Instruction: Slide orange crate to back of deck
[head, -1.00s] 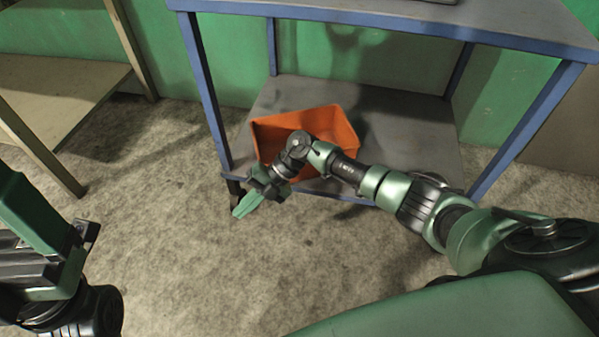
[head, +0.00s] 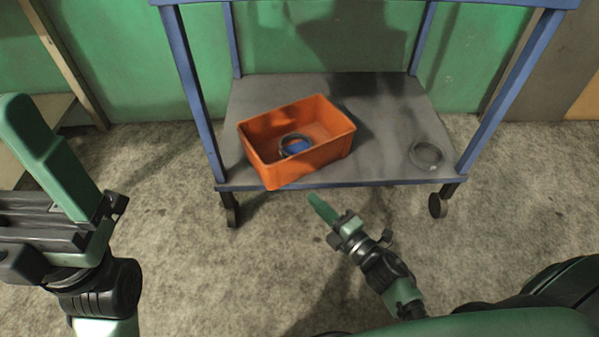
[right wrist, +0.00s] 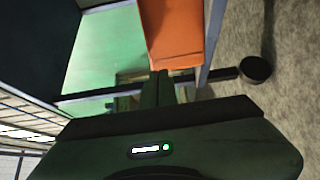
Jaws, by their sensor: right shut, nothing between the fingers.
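The orange crate (head: 308,163) sits on the grey lower deck (head: 385,120) of a blue-framed cart, left of the middle. It is turned at an angle, and its near corner reaches the deck's front edge. Bare deck shows behind it. My right gripper (head: 322,206) is shut and empty, in front of the deck and just right of the crate's near corner, apart from it. In the right wrist view its fingers (right wrist: 160,88) point toward the orange crate (right wrist: 173,30). My left gripper (head: 20,110) is at the left edge, away from the cart; its jaws are unclear.
A blue and grey ring-shaped item (head: 294,145) lies in the crate. A grey ring (head: 426,155) lies at the deck's right front. Blue posts (head: 193,90) bound the deck on both sides. A green wall (head: 310,40) stands behind. The floor in front is clear.

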